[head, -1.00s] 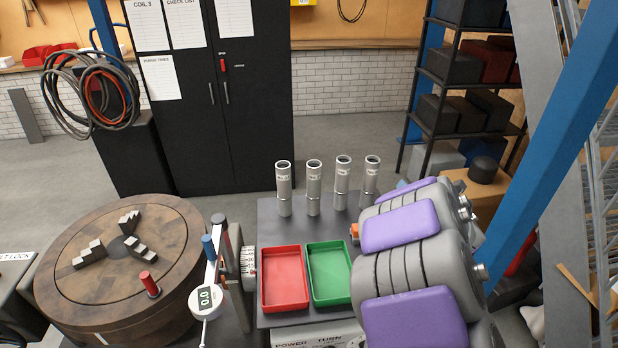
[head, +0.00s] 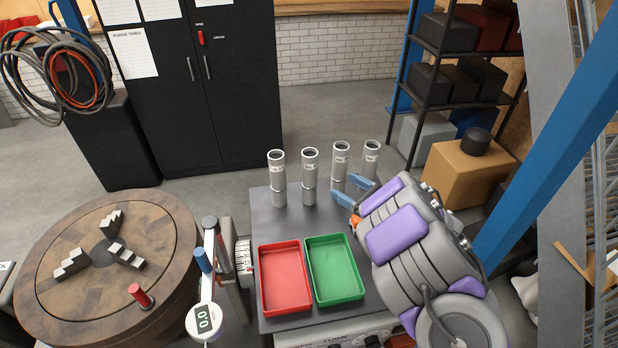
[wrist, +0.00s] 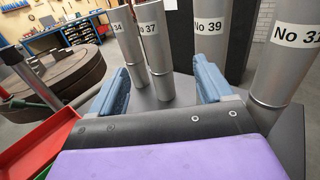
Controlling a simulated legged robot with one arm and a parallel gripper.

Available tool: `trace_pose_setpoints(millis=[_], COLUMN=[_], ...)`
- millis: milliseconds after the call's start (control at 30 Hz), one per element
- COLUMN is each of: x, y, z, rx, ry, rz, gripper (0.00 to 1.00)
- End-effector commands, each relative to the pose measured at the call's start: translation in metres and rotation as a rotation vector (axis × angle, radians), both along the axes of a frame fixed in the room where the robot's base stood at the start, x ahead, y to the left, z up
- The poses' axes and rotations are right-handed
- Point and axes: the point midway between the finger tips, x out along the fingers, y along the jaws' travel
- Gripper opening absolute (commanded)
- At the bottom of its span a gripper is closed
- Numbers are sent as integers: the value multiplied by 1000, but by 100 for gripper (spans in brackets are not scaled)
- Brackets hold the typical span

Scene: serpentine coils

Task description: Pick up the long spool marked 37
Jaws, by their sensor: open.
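The spool marked 37 (wrist: 155,55) is a tall grey metal cylinder with a white label, upright on the dark bench top. In the wrist view it shows between my gripper's blue fingers, beyond them. It appears to be the second spool from the left in the head view (head: 310,176); labels there are too small to read surely. My gripper (wrist: 160,78) is open and empty. In the head view my gripper (head: 342,186) is low at the third spool, right of spool 37. Spool 34 (wrist: 127,45) stands beside 37 on its left, spool 39 (wrist: 211,30) on its right.
Spool 31 (wrist: 288,50) stands at far right in the wrist view. A red tray (head: 284,280) and a green tray (head: 334,270) lie in front of the spools. A digital gauge (head: 205,320) and round wooden table (head: 110,275) are left. Shelving (head: 465,70) stands behind right.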

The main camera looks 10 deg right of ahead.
Motion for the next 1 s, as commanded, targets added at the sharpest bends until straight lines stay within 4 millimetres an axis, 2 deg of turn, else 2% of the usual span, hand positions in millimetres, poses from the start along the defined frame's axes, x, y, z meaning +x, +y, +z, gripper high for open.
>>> trace_pose_setpoints(millis=[100,600,867,1000], x=[6,72,85,97], y=[7,57,69,83], z=[0,-1,1,0], rx=[0,6,3,3], ry=[-1,1,-2,-1], rz=[4,2,1,1], gripper=[80,80,80,80])
